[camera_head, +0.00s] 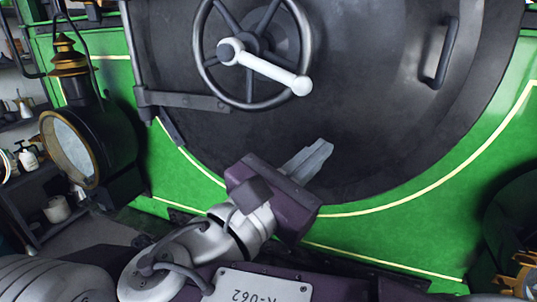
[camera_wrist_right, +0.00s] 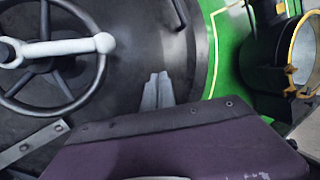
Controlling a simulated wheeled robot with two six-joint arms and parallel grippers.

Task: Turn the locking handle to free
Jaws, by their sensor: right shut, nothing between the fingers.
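The white locking handle (camera_head: 268,68) sits at the centre of a dark spoked handwheel (camera_head: 206,62) on the round black smokebox door (camera_head: 370,110). In the head view its arm slants down and right from the hub to a round knob at the wheel's rim. In the right wrist view the white handle (camera_wrist_right: 68,47) shows at upper left. My right gripper (camera_head: 318,150) is shut and empty, below and slightly right of the handle, apart from it, in front of the lower door. Its closed fingers (camera_wrist_right: 157,90) also show in the wrist view. My left gripper is not in view.
A hinge strap (camera_head: 185,101) lies left of the wheel, and a curved grab handle (camera_head: 447,55) is at the door's right. A black and brass lamp (camera_head: 90,135) stands at left. Green bodywork (camera_head: 400,215) surrounds the door. Shelves stand at far left.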

